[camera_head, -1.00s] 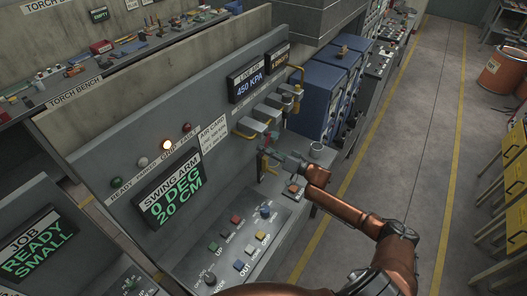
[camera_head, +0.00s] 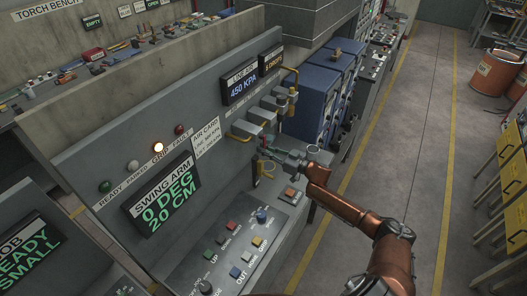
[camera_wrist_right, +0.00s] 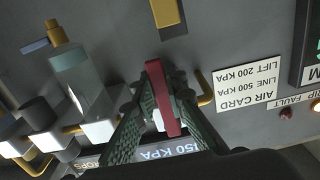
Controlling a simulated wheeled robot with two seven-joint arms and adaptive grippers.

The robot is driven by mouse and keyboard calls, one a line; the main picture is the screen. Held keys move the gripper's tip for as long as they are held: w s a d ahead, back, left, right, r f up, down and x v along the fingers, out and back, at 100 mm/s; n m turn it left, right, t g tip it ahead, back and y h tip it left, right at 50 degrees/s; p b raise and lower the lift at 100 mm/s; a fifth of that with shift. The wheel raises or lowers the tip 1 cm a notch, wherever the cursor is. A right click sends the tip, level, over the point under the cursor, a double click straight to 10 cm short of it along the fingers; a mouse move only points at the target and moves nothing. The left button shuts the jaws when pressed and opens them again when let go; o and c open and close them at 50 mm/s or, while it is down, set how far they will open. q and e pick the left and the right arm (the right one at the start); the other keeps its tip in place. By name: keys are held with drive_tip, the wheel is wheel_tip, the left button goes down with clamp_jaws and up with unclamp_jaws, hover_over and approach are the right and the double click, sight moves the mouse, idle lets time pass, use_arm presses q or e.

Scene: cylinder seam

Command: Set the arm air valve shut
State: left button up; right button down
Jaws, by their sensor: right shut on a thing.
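A red lever (camera_wrist_right: 162,98) lies between the fingers of my right gripper (camera_wrist_right: 158,84) in the right wrist view. The gripper is shut on it, in front of a white valve block with a yellow pipe (camera_wrist_right: 206,92) beside it. In the head view my right gripper (camera_head: 264,152) is at the panel, below the row of valves with yellow pipes (camera_head: 240,137). The lever is mostly hidden there by the gripper. My left gripper is not in view.
The line air display (camera_head: 242,86) reads 450 KPA. The air card (camera_head: 206,137) is left of the valves; in the right wrist view it (camera_wrist_right: 248,85) reads line 500, lift 200 KPA. The swing arm display (camera_head: 163,199) reads 0 DEG, 20 CM. Buttons (camera_head: 233,225) lie below.

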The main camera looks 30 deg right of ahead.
drive_tip(key=shift+f, duration=0.15)
drive_tip(key=c, duration=1.9)
unclamp_jaws()
drive_tip(key=shift+d, duration=0.1)
drive_tip(key=shift+c, duration=0.2)
drive_tip(key=v, duration=1.2)
drive_tip(key=shift+d, duration=0.15)
